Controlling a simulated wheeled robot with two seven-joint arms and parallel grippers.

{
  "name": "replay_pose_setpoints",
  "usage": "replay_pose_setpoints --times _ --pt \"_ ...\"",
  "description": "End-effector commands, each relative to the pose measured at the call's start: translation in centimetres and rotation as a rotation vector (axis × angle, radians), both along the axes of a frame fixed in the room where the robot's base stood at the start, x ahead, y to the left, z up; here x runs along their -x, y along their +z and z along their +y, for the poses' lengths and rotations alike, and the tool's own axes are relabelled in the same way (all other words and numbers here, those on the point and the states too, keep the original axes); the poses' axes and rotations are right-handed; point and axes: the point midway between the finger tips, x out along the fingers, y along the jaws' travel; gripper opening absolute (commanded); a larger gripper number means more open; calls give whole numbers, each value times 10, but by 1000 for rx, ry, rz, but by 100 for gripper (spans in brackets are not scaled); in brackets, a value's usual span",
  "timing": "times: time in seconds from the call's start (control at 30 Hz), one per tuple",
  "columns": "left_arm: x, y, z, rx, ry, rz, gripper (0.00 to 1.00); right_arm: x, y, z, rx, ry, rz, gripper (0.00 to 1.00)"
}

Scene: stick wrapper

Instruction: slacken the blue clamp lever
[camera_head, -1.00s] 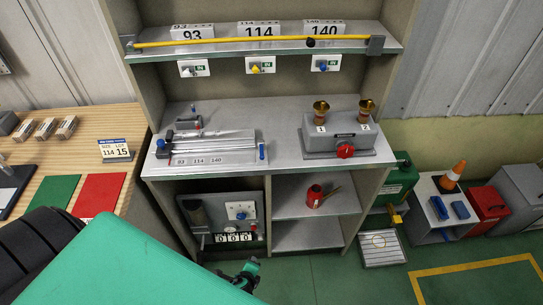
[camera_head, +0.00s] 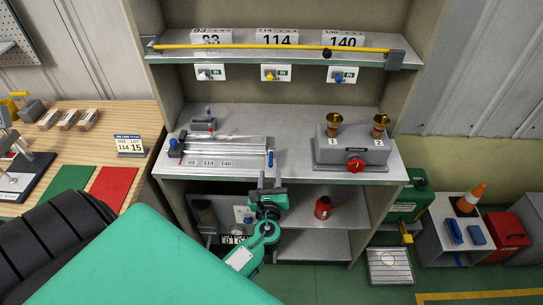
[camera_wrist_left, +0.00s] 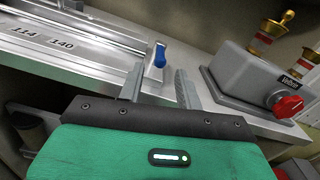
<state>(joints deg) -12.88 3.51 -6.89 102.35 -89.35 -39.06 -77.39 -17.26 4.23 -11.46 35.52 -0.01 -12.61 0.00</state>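The blue clamp lever (camera_head: 270,158) stands at the right end of the metal gauge fixture (camera_head: 220,149), near the front edge of the workbench. It also shows upright in the left wrist view (camera_wrist_left: 160,55). My left gripper (camera_head: 269,176) is in front of the bench edge, just short of the lever. In the left wrist view its two fingers (camera_wrist_left: 158,82) are apart and empty, with the lever ahead between their tips, not touching as far as I can see. My right gripper is not in view.
A grey box with a red knob (camera_head: 356,165) and two brass cups stands to the right on the bench. A shelf (camera_head: 292,62) with a yellow rod is above. Below, a red can (camera_head: 323,207) sits on a lower shelf. Bare bench lies between fixture and box.

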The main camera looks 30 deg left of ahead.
Motion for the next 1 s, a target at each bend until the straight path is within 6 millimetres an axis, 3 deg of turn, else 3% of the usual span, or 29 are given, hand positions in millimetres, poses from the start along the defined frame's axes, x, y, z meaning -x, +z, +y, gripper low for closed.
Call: replay_pose_setpoints --times 0.2,0.4,0.83,1.0 --pt "-39 3 23 1 0 -1 35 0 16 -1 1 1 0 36" --pt "-60 1 36 1 -1 0 35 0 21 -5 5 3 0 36" --pt "-68 -1 41 3 -1 0 35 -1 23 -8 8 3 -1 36" --pt "-68 -1 41 3 -1 0 4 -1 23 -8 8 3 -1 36"
